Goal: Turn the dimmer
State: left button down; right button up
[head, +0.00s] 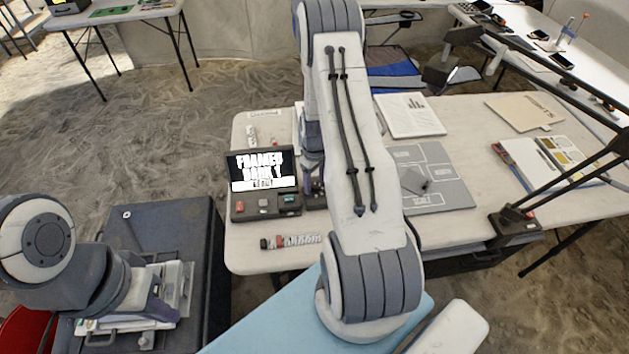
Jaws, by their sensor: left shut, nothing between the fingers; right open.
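No dimmer can be told for certain. A dark console (240,205) on the white table has a lit screen reading "FRAMED BANK 1" and small red, white and green controls below it. A black lamp (570,175) stands at the right on a dark base box (512,232) with small details on top, too small to make out. My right gripper (314,186) points down just right of the console; it is open, and my arm hides part of it. My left gripper (163,308) is shut and empty at the lower left, over the dark case.
The white table (470,125) also holds a grey scale board (440,190), a printed sheet (410,115), a folder (525,112) and a striped scale bar (292,241). A dark case (175,220) stands left of the table. My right arm hides the table's middle.

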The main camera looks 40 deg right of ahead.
grip_shut()
jog(key=m+b, duration=0.1)
jog(key=m, duration=0.3)
jog(key=shift+m, duration=0.3)
jog(key=shift+w+m, duration=0.1)
jog(key=shift+m, duration=1.9)
grip_release()
